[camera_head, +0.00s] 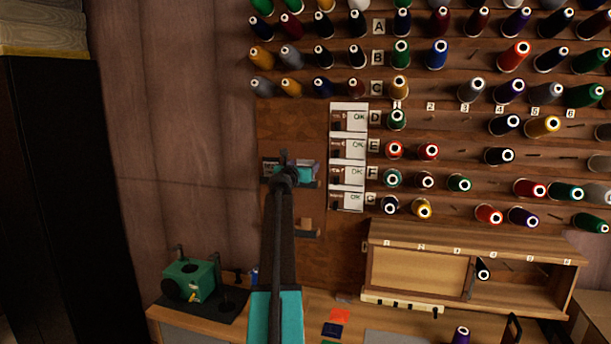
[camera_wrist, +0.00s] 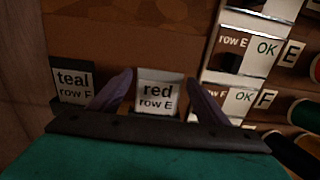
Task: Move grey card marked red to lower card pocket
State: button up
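The grey card marked "red row E" (camera_wrist: 160,92) stands upright in the middle of the wrist view. My gripper (camera_wrist: 161,76) has one finger on each side of it, with narrow gaps showing, so it looks open around the card. In the head view my gripper (camera_head: 285,158) is at the upper pocket (camera_head: 309,184) on the brown board, and my arm hides most of the cards there. A lower pocket (camera_head: 306,233) sits below it, partly behind my arm, with a small brown piece showing.
White "OK" cards (camera_head: 351,149) line the board's right edge, close to my gripper. Thread spools (camera_head: 428,151) on pegs fill the wall to the right. A wooden cabinet (camera_head: 470,245) and a green device (camera_head: 190,280) stand below. Bare wall (camera_head: 190,130) lies to the left.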

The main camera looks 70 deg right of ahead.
jog(key=c, duration=0.5)
jog(key=shift+r, duration=0.15)
jog(key=shift+r+p, duration=2.35)
jog(key=shift+p, duration=0.15)
